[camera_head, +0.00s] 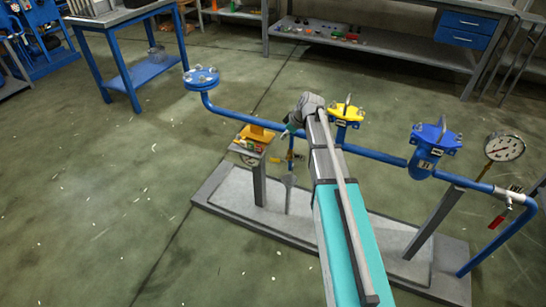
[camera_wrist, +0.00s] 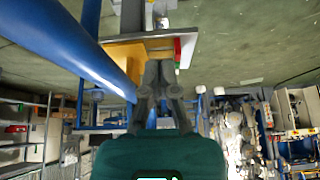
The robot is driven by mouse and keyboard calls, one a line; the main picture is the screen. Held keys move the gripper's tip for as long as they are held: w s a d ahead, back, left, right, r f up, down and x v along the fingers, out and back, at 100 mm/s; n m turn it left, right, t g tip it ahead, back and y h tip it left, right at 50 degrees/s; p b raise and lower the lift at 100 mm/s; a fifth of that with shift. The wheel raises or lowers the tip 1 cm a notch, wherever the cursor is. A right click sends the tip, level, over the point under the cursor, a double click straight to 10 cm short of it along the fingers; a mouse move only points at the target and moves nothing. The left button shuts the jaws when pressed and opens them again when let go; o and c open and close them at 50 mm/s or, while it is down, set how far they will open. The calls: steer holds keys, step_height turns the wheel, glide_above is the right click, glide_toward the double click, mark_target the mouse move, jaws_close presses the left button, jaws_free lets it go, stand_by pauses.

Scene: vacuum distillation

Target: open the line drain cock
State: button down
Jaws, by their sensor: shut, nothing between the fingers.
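The blue pipe line (camera_head: 235,113) runs low across the floor stand. Below it, near the yellow block, hangs a small drop branch with a brass-coloured cock and a small red part (camera_head: 278,159); its handle position is too small to tell. Another small valve with a red handle (camera_head: 497,221) hangs at the right end, below the gauge. My gripper (camera_wrist: 158,70) is shut and empty in the wrist view, its fingers pointing at the yellow block (camera_wrist: 125,52) and a pale plate with a red and green mark (camera_wrist: 178,50). In the head view my arm hides part of the pipe, and the fingertips are unclear.
A yellow-topped valve (camera_head: 345,112), a blue-topped valve (camera_head: 435,138) and a round gauge (camera_head: 504,147) sit along the pipe. A blue flange (camera_head: 202,78) ends it at left. A grey base plate (camera_head: 235,200) lies beneath. The floor at left is clear.

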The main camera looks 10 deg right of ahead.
steer(key=shift+w+d+n, duration=0.2)
steer(key=shift+w+n, duration=0.1)
steer(key=shift+w, duration=0.25)
steer(key=shift+f, duration=0.1)
steer(key=b, duration=0.9)
glide_above(275, 159)
steer(key=f, duration=0.8)
steer(key=shift+w+a+f, duration=0.2)
steer(key=shift+w+a, duration=0.1)
steer(key=shift+w, duration=0.05)
steer(key=shift+w+a+f, duration=0.1)
steer(key=shift+f, duration=0.2)
steer(key=shift+s+d+f+b, duration=0.2)
steer(key=shift+d+f+b, duration=0.05)
steer(key=shift+f+b, duration=0.65)
steer(key=shift+s+d+f+b, duration=0.15)
steer(key=shift+d+f+b, duration=0.05)
steer(key=shift+f+b, duration=0.65)
steer(key=shift+r, duration=0.1)
